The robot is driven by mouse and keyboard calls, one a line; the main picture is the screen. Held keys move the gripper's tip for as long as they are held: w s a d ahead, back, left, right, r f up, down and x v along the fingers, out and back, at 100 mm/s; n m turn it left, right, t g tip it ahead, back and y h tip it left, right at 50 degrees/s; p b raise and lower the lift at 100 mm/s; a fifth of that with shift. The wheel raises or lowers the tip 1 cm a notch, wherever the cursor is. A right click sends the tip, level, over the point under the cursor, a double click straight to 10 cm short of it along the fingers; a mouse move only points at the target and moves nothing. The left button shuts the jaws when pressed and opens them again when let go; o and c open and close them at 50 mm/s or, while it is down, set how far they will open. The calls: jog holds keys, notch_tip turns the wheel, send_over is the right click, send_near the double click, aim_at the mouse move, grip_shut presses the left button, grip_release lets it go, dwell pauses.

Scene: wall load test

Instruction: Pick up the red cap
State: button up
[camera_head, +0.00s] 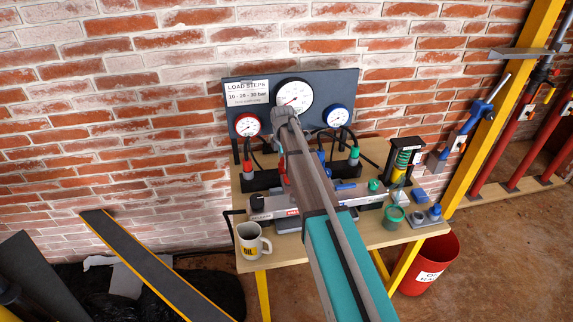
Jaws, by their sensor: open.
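A small red piece (249,168) that looks like the red cap stands on a black block at the left back of the wooden table (408,232). A black hose comes down from the red gauge close to it. Another bit of red shows at the left edge of my arm, too covered to name. My arm reaches up across the middle of the table, and its far end is in front of the gauge panel (351,84). My gripper cannot be made out; it seems hidden behind my arm, so its place relative to the red piece is unclear.
A white mug (247,243) stands at the table's front left corner. A green cap (354,153), a green tub (393,214) and small blue parts (421,195) are on the right. A red bucket (436,262) and yellow post (493,100) stand right of the table.

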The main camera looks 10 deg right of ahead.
aim_at(283, 159)
jog(key=c, duration=1)
jog(key=shift+r, duration=0.15)
notch_tip(283, 159, up, 3)
jog(key=p, duration=0.3)
jog(key=s+r+p, duration=0.3)
jog(key=s, duration=0.1)
jog(key=s+r+p, duration=0.3)
jog(key=s, duration=0.2)
jog(key=s+a+r+p, duration=0.1)
jog(key=s+r+p, duration=0.2)
jog(key=s+p, duration=0.1)
jog(key=shift+s+a+r, duration=0.1)
jog(key=shift+s+r, duration=0.25)
jog(key=shift+s, duration=0.15)
dwell(0.3)
